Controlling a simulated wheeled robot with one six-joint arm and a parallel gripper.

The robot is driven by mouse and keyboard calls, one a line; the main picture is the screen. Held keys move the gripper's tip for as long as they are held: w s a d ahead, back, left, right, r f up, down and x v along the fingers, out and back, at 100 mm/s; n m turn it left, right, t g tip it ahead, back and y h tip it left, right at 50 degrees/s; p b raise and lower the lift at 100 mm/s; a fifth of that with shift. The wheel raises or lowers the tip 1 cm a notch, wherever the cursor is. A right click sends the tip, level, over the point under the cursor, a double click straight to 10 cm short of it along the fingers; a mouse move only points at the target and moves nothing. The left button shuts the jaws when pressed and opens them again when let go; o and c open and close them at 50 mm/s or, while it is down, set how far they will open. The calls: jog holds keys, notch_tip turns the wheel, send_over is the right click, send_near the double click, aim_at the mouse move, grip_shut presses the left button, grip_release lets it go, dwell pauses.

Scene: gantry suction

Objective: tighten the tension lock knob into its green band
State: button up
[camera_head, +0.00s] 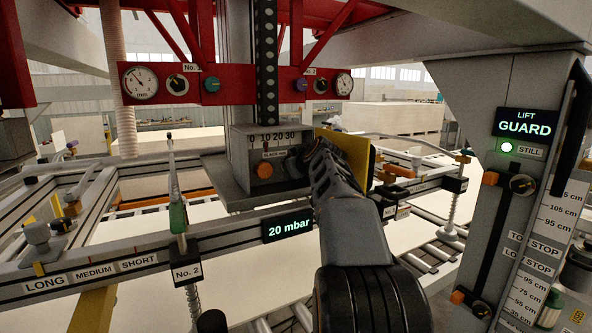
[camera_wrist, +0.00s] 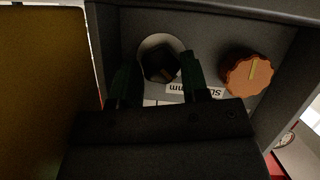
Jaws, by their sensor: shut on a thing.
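A grey box (camera_head: 232,187) under the red gantry carries a 0 to 30 scale and a slack label. In the wrist view, a dark faceted knob (camera_wrist: 158,58) with a small orange-brown mark sits on a pale round dial. My gripper (camera_wrist: 160,72) has its fingers on both sides of this knob and is shut on it. In the head view, my gripper (camera_head: 316,152) reaches the right part of the box and hides the knob. I see no green band; fingers and shade cover part of the dial. No label naming the tension lock is readable.
An orange knob (camera_wrist: 248,75) with a yellow pointer is beside the held one; it also shows in the head view (camera_head: 264,170). A yellow plate (camera_head: 352,150) stands close right of my gripper. Rails and a 20 mbar display (camera_head: 288,226) lie below. A lift guard post (camera_head: 528,120) stands right.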

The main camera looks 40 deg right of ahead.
jog(key=o, duration=0.6)
jog(key=shift+o, duration=0.2)
jog(key=b+v, duration=0.3)
jog(key=v, duration=1.1)
jog(key=shift+o, duration=0.3)
jog(key=shift+f, duration=0.1)
